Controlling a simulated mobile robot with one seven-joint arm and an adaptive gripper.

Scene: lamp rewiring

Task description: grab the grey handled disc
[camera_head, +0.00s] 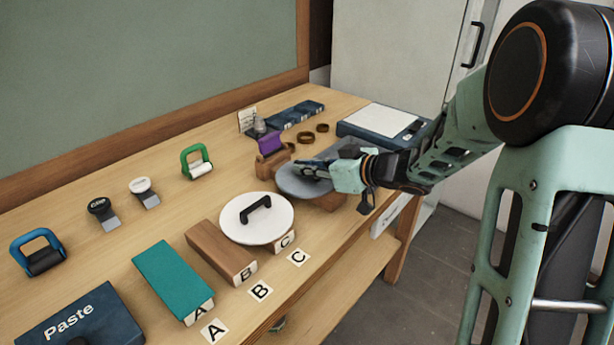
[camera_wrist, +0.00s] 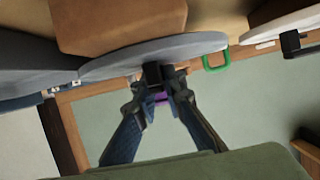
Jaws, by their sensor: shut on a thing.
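The grey handled disc (camera_head: 292,186) is at the right part of the bench, just behind the white disc. It also shows edge-on in the wrist view (camera_wrist: 120,62). My gripper (camera_head: 318,170) comes in from the right over the disc's top. In the wrist view my gripper (camera_wrist: 164,82) has its fingers closed on the disc's dark handle (camera_wrist: 152,73). The fingers hide most of the handle. A wooden block (camera_head: 329,202) is under or beside the disc; I cannot tell whether they touch.
A white disc (camera_head: 238,226) with a black handle (camera_head: 256,208) stands close in front. Another grey disc-like surface (camera_wrist: 30,72) lies close by. A purple-topped block (camera_head: 270,143), brown rings (camera_head: 305,138) and a scale-like box (camera_head: 380,121) are behind. The left bench has free room between tools.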

